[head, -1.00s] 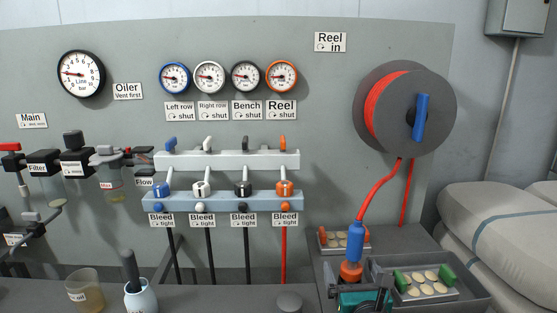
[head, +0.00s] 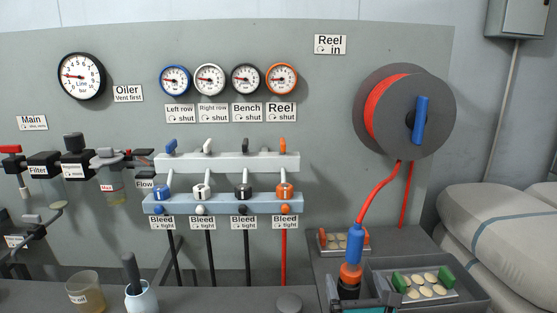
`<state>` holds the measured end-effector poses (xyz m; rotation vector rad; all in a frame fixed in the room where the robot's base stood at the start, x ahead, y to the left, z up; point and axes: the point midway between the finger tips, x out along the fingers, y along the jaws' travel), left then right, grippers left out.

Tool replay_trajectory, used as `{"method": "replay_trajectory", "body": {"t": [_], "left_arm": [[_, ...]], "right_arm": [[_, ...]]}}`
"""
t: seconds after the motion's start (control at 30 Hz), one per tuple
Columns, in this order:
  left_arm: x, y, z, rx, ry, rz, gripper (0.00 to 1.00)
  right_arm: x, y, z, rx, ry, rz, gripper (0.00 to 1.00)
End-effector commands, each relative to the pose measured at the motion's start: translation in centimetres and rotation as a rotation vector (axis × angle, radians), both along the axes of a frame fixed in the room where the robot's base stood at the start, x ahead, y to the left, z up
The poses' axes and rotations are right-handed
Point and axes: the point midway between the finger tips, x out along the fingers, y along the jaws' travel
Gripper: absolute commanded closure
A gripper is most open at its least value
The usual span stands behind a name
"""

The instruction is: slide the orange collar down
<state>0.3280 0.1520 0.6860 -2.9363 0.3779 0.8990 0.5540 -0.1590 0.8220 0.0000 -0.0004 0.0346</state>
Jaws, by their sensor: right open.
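The orange collar (head: 350,273) is a ring below the blue sleeve (head: 356,244) at the lower end of the red hose (head: 376,190). A black part (head: 348,290) shows just under the collar. My right gripper (head: 360,298) is at the bottom edge, low around or in front of the black part; I cannot tell which. It is open, with its teal body partly cut off by the frame, and sits below the collar. My left gripper is not in view.
A dark tray (head: 476,291) with a plate of round pale discs (head: 425,285) and green blocks is just right of the gripper. Another disc holder with orange ends (head: 332,242) stands behind the sleeve. The hose reel (head: 436,110) is above. A jar (head: 86,291) and blue-white pot (head: 141,298) stand left.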

Motion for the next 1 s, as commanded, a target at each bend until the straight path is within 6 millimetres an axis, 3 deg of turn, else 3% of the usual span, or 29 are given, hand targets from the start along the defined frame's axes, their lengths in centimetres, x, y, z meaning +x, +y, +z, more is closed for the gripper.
{"method": "replay_trajectory", "body": {"t": [0.63,1.0], "left_arm": [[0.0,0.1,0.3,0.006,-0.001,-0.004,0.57],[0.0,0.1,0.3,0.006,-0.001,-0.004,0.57]], "right_arm": [[-5.2,-0.2,-0.1,0.001,0.002,-0.001,0.00],[-5.8,-0.2,0.0,0.000,0.000,-0.001,0.00]]}}
